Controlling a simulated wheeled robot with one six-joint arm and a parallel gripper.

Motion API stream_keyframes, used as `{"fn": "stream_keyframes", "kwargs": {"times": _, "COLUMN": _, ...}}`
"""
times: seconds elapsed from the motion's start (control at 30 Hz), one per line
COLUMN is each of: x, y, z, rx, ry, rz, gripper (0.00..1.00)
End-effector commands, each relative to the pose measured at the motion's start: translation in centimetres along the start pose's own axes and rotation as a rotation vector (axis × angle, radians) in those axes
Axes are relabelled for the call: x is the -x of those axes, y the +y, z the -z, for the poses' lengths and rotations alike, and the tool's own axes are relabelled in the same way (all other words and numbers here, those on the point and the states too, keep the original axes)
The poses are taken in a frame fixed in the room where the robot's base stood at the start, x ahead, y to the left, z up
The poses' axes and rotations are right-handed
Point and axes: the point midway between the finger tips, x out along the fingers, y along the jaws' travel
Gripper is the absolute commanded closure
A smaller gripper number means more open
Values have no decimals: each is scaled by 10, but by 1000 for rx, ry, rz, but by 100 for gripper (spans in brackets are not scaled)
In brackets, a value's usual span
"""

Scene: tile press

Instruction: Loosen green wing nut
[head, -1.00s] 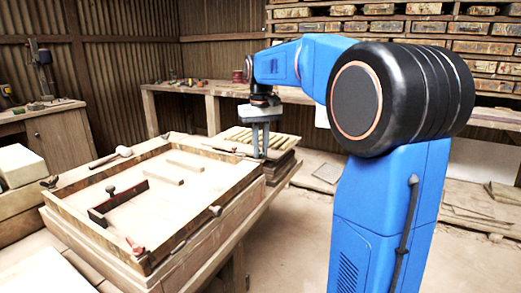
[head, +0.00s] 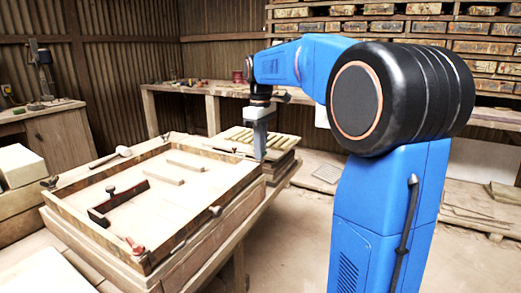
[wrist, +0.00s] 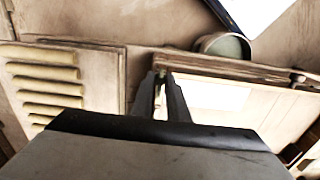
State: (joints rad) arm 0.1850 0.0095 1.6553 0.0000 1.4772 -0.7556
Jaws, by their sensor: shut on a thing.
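My gripper (head: 260,157) points down at the far right corner of the wooden frame (head: 218,207). In the wrist view my gripper (wrist: 162,76) has its two slim fingers close together, shut on a small greenish piece (wrist: 160,72), which I take to be the green wing nut. It sits at the frame's corner and is mostly hidden by the fingertips. In the head view the gripper hides it. Other wing nuts show on the frame: a red one (head: 135,246) at the near corner and a dark one (head: 49,182) at the left corner.
A slatted wooden rack (head: 262,138) stands just behind the gripper; its slats (wrist: 45,88) show left in the wrist view. A mallet (head: 122,152) lies on the frame's back edge.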

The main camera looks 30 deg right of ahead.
Motion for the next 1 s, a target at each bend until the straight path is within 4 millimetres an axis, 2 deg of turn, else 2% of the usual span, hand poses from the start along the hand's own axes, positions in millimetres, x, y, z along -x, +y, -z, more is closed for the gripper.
{"fn": "stream_keyframes", "kwargs": {"times": 0.57, "x": 1, "y": 0, "z": 0, "rx": 30, "ry": 2, "rz": -2, "gripper": 100}}
{"fn": "stream_keyframes", "kwargs": {"times": 0.6, "x": 1, "y": 0, "z": 0, "rx": 30, "ry": 2, "rz": -2, "gripper": 79}}
{"fn": "stream_keyframes", "kwargs": {"times": 0.67, "x": 1, "y": 0, "z": 0, "rx": 30, "ry": 2, "rz": -2, "gripper": 67}}
{"fn": "stream_keyframes", "kwargs": {"times": 1.0, "x": 2, "y": 0, "z": 0, "rx": 30, "ry": 1, "rz": -1, "gripper": 67}}
